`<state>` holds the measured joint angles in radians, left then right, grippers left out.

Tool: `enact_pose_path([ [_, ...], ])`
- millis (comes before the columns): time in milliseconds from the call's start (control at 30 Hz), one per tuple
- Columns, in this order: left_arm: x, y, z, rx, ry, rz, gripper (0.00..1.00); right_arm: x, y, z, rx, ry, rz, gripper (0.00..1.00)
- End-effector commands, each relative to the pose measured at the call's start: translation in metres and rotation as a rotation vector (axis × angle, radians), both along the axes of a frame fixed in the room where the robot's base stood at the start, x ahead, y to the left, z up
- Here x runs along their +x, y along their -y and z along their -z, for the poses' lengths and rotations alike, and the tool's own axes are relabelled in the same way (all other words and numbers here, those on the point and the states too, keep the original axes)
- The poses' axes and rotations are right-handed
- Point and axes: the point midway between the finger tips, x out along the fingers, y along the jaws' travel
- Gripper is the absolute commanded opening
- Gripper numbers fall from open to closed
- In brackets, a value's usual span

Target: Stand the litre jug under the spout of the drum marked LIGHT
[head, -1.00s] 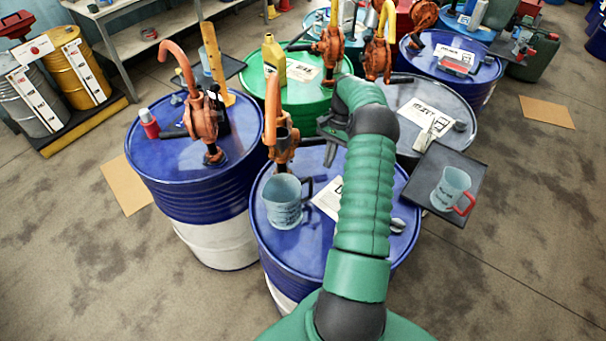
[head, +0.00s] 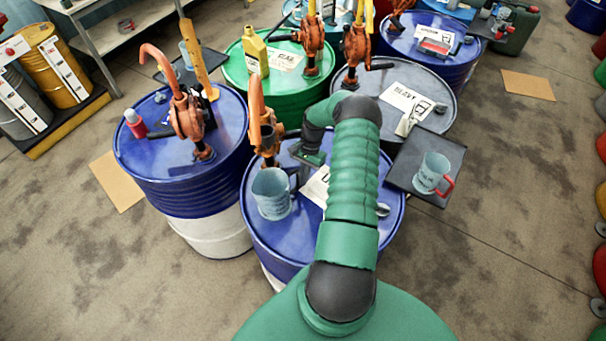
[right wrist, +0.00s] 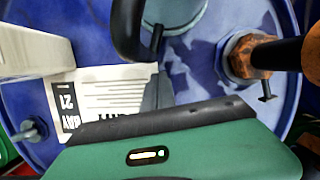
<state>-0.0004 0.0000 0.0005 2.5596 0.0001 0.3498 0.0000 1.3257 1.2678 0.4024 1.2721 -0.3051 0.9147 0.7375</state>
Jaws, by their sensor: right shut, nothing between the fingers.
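A pale blue-grey jug (head: 272,194) with a dark handle stands upright on the near blue drum (head: 262,233). Behind it rises that drum's orange pump (head: 262,130); I cannot tell if the jug is under its spout. The drum's white label (head: 316,187) is mostly hidden by my arm; the label in the right wrist view (right wrist: 105,95) is only partly legible. My right gripper (head: 306,160) is shut and empty, just right of the jug, near its handle. A dark loop, apparently that handle (right wrist: 128,30), shows in the right wrist view. My left gripper is not in view.
A red-handled jug (head: 430,172) stands on a dark side tray (head: 404,158) at right. Another blue drum (head: 180,190) with a pump and red-bodied bottle (head: 135,123) stands left. The green drum (head: 275,98) and grey drum (head: 440,95) stand behind.

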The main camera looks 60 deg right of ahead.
Motion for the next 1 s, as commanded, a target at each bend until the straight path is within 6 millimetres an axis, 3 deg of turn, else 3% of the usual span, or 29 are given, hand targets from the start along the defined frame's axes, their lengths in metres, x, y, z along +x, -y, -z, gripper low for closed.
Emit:
enact_pose_path([
  [367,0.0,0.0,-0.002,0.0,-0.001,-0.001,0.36,0.002,-0.006,-0.001,0.001,-0.001,-0.003,0.0],
  [600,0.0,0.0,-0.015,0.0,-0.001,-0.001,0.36,0.004,-0.032,-0.001,0.002,-0.001,-0.003,0.0],
  [1000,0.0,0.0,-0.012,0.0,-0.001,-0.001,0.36,0.005,-0.035,0.0,-0.001,0.0,-0.002,0.0],
])
